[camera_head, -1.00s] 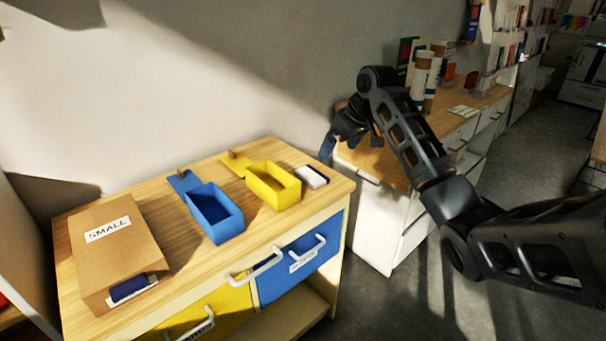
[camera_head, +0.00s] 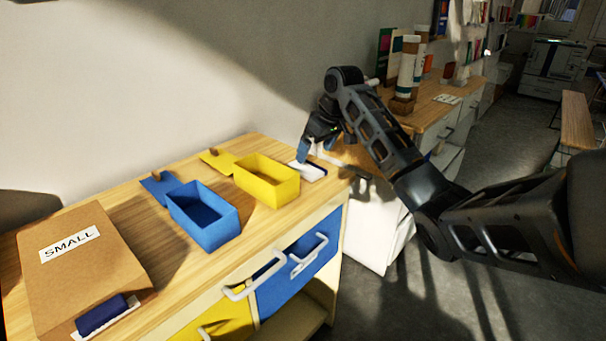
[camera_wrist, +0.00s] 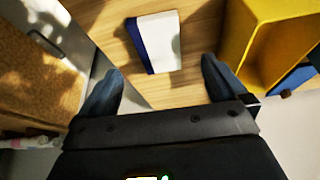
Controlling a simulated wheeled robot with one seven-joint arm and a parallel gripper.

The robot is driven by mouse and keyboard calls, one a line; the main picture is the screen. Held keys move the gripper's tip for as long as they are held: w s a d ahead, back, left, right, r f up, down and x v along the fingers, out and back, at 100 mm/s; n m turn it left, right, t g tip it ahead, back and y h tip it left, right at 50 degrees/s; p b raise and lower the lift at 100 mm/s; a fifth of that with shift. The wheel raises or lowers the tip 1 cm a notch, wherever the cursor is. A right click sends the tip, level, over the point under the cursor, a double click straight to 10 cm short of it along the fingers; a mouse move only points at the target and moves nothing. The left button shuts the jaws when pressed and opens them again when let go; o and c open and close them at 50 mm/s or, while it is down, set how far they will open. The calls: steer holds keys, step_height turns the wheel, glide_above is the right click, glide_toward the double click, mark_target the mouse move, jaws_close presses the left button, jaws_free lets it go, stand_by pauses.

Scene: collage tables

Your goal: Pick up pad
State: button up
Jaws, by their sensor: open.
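A small white pad with a dark blue edge (camera_head: 308,170) lies on the wooden table top, right of the yellow box. It also shows in the wrist view (camera_wrist: 158,42), just beyond my fingertips. My gripper (camera_head: 308,150) is above the pad's left end, pointing down, and partly hides it in the head view. In the wrist view my gripper (camera_wrist: 160,85) has its two blue-grey fingers spread apart with nothing between them. The pad lies ahead of the gap, tilted slightly.
An open yellow box (camera_head: 268,182) and an open blue box (camera_head: 203,215) stand left of the pad. A cardboard box labelled SMALL (camera_head: 80,265) sits at the left, with a dark blue block (camera_head: 102,314) at its front. A second wooden counter (camera_head: 440,112) stands behind.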

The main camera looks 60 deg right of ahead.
mark_target(307, 167)
steer(key=x, duration=0.6)
steer(key=shift+w+d+f+p, duration=0.15)
steer(key=shift+w+f+p, duration=0.1)
steer(key=shift+w+p, duration=0.05)
steer(key=c, duration=1.2)
steer(key=shift+o, duration=0.2)
